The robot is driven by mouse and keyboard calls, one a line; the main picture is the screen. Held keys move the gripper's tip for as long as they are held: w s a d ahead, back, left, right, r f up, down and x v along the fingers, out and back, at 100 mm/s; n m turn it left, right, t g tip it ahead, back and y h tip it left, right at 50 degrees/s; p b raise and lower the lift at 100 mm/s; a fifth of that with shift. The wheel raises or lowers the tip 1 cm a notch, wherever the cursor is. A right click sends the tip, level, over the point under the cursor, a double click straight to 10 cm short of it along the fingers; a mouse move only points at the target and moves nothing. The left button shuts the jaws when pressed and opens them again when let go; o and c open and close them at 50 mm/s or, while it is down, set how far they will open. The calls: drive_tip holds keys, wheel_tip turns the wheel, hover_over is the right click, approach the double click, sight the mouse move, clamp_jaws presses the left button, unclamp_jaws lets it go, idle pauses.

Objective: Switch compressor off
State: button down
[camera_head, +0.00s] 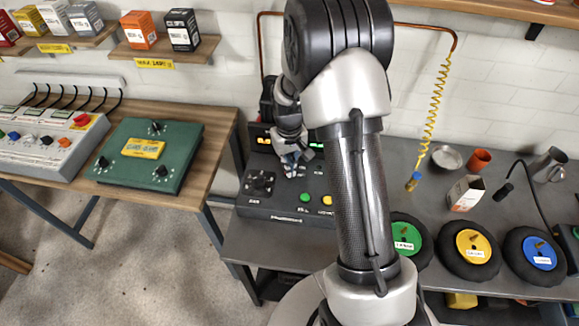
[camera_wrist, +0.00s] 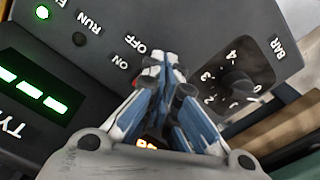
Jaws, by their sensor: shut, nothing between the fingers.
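The compressor's dark control panel (camera_head: 262,208) stands on the grey bench in the head view. In the wrist view the panel (camera_wrist: 170,22) carries ON and OFF labels (camera_wrist: 130,53) right beside my fingertips. The switch itself is not clearly visible; my fingers cover the spot by these labels. A black BAR knob (camera_wrist: 240,72) with a number scale is to the right of the fingers. A green lamp (camera_wrist: 42,12) is lit at the upper left, with a RUN label near it and a dark lamp beside it. My gripper (camera_wrist: 160,62) is shut and empty, its blue fingers together at the panel; it also shows in the head view (camera_head: 291,168).
A display with green bars (camera_wrist: 35,90) is close on the left of my fingers. Green (camera_head: 304,197) and yellow (camera_head: 327,199) buttons sit on the panel. A coiled yellow hose (camera_head: 434,105) hangs to the right. Several wheels with coloured hubs (camera_head: 473,246) line the bench's front.

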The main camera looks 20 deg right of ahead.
drive_tip(key=shift+r+p, duration=2.55)
drive_tip(key=shift+r, duration=0.85)
drive_tip(key=shift+r, duration=0.25)
drive_tip(key=s+a+r+t, duration=0.1)
drive_tip(key=s+a+r, duration=0.25)
drive_tip(key=r, duration=0.55)
drive_tip(key=s+a+r+t, duration=0.15)
drive_tip(key=s+r, duration=0.25)
drive_tip(key=r, duration=0.4)
drive_tip(key=s+a+r+t, duration=0.1)
drive_tip(key=s+a+r, duration=0.1)
drive_tip(key=s, duration=0.6)
drive_tip(key=s+a+r+t, duration=0.1)
drive_tip(key=s+a+r, duration=0.1)
drive_tip(key=s+r, duration=0.3)
drive_tip(key=s, duration=0.4)
drive_tip(key=shift+s+a+n, duration=0.3)
drive_tip(key=shift+a+n, duration=0.1)
